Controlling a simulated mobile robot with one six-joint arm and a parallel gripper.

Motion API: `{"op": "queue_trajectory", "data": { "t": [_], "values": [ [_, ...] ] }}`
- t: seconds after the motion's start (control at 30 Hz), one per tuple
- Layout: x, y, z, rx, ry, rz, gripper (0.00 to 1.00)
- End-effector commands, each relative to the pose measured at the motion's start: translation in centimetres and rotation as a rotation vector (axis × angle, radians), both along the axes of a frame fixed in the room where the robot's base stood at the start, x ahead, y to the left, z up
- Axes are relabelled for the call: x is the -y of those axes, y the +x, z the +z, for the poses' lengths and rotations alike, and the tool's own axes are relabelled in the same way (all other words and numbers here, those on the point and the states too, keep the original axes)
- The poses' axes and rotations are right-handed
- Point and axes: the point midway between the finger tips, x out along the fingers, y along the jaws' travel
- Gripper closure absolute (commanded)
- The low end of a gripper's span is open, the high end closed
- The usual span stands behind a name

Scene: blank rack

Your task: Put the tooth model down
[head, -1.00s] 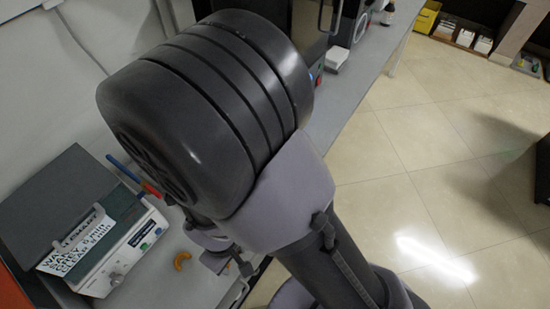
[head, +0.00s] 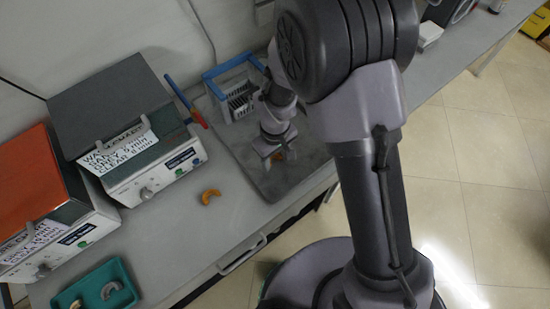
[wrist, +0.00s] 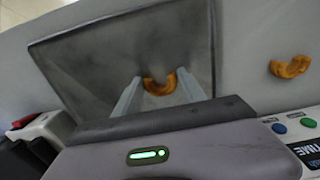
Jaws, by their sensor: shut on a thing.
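My gripper (head: 275,158) is over the dark grey mat (head: 302,168) on the counter. In the wrist view its two fingers (wrist: 160,92) are shut on an orange, arch-shaped tooth model (wrist: 159,84). Only a small part of that model shows at the fingertips in the head view. I cannot tell whether it touches the mat. A second orange tooth model (head: 210,195) lies on the bare counter left of the mat. It also shows at the right of the wrist view (wrist: 290,67).
A blue-framed rack (head: 235,90) stands on the mat behind my gripper. A dark-lidded machine (head: 120,130) and a red-lidded one (head: 45,190) stand to the left. A green tray (head: 97,288) with arch-shaped pieces is at lower left. The mat's front part is clear.

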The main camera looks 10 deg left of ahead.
Motion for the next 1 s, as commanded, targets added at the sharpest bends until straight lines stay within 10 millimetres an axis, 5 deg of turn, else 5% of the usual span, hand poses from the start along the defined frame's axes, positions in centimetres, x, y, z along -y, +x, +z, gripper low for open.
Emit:
{"op": "queue_trajectory", "data": {
  "t": [0.27, 0.3, 0.4, 0.77, 1.0],
  "values": [
    [0.0, 0.0, -0.2, 0.001, 0.002, 0.000, 0.90],
    [0.0, 0.0, -0.1, 0.001, 0.002, 0.000, 0.48],
    [0.0, 0.0, -0.1, 0.001, 0.002, 0.000, 0.30],
    [-0.1, 0.0, 0.9, 0.003, 0.002, 0.000, 0.30],
    [-0.1, 0.1, 7.7, 0.004, 0.003, 0.000, 0.30]
  ]
}}
